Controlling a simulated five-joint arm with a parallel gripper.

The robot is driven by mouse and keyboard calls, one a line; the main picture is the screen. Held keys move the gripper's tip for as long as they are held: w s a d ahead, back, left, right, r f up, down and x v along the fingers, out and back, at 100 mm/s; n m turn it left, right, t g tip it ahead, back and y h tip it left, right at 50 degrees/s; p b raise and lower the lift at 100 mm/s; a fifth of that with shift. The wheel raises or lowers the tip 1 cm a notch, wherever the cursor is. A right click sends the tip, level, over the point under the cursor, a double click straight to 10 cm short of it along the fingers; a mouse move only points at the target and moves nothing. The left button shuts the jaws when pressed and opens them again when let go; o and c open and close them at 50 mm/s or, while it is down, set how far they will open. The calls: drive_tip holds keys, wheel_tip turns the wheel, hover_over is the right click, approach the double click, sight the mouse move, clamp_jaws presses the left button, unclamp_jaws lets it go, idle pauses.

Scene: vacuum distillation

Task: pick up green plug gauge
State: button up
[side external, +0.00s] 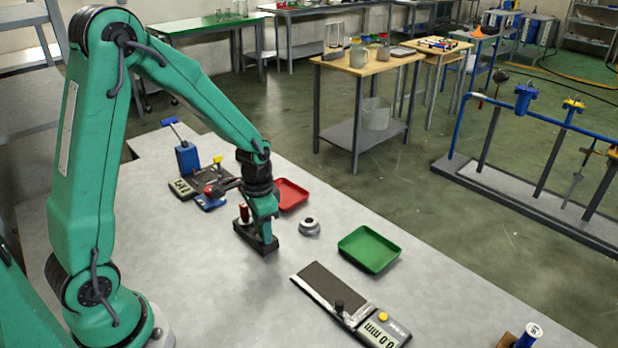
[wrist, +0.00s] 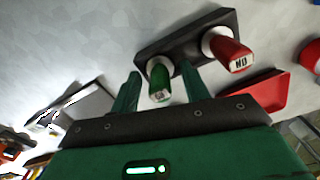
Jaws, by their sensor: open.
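The green plug gauge (wrist: 158,78) stands in a dark holder block (wrist: 185,32) beside a red plug gauge (wrist: 228,50) marked "NO". In the wrist view my gripper (wrist: 158,85) is open, with a green finger on each side of the green gauge. I cannot tell whether either finger touches it. In the side view my gripper (side external: 264,212) is low over the holder block (side external: 258,240). There the red gauge (side external: 244,213) shows at its left, and the green gauge cannot be made out against the green fingers.
A red tray (side external: 291,194) lies behind my gripper. A grey ring-like part (side external: 309,226) and a green tray (side external: 368,248) lie to the right. A digital gauge (side external: 352,308) is at the front right. Instruments and a blue device (side external: 187,158) stand behind left.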

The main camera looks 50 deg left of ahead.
idle(0.4)
clamp_jaws()
drive_tip(key=shift+r, duration=0.1)
drive_tip(key=shift+r, duration=0.75)
wheel_tip(320, 180, up, 2)
drive_tip(key=shift+r, duration=0.15)
drive_tip(key=s+d+r, duration=0.4)
drive_tip(key=d+r, duration=0.3)
drive_tip(key=d, duration=0.3)
drive_tip(key=shift+s+d, duration=0.2)
drive_tip(key=shift+d, duration=0.2)
drive_tip(key=shift+w, duration=0.1)
